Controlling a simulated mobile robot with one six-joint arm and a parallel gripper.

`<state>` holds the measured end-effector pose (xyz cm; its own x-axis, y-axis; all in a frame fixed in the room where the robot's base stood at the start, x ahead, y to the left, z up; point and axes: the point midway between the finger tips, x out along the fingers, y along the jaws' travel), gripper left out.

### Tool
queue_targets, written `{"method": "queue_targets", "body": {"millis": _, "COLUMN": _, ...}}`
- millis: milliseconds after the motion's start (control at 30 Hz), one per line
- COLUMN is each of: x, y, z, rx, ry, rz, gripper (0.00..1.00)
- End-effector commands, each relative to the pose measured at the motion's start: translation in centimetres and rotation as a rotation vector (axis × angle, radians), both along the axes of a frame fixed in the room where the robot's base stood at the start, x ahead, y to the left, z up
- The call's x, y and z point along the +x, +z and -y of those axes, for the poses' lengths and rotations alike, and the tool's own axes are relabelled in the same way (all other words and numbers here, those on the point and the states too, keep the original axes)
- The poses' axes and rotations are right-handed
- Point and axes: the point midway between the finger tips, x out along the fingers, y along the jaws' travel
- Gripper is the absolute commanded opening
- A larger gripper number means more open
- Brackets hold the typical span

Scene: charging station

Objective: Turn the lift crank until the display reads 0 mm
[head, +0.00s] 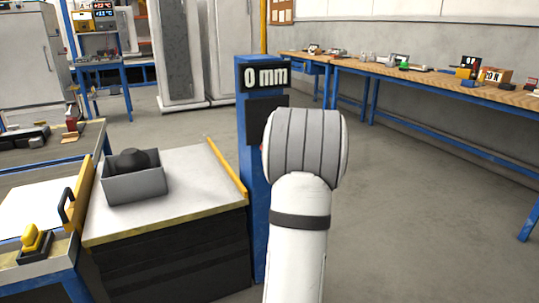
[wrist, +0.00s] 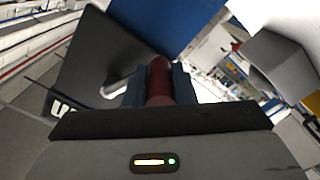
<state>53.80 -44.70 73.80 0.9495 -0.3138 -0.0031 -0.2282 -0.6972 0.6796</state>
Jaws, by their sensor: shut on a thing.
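The display (head: 265,77) on top of the blue post (head: 250,130) reads "0 mm" in white on black. In the wrist view the red crank handle (wrist: 158,72) stands between the two blue-grey fingers of my gripper (wrist: 158,84), which is shut on it. A dark panel (wrist: 100,58) and a light metal piece lie just beyond the handle. In the head view my white arm covers the gripper and most of the crank. Only a speck of red shows at the arm's left edge.
A workbench (head: 165,205) with a grey bin (head: 135,187) holding a dark object stands left of the post. A yellow-handled device (head: 33,240) sits at the lower left. A long wooden bench (head: 420,80) runs along the right wall. The floor (head: 430,210) at right is clear.

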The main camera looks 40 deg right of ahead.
Motion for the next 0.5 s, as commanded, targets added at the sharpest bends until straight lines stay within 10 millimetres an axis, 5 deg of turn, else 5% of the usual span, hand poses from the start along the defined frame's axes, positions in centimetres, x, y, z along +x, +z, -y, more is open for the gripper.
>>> {"method": "queue_targets", "body": {"millis": 233, "x": -0.21, "y": 0.18, "z": 0.3, "rx": 0.0, "ry": -0.008, "rz": 0.002, "gripper": 0.0}}
{"method": "queue_targets", "body": {"millis": 267, "x": -0.22, "y": 0.2, "z": 0.31, "rx": 0.0, "ry": -0.008, "rz": 0.002, "gripper": 0.26}}
{"method": "queue_targets", "body": {"millis": 500, "x": -0.17, "y": 0.18, "z": 0.24, "rx": -0.001, "ry": -0.006, "rz": 0.002, "gripper": 0.45}}
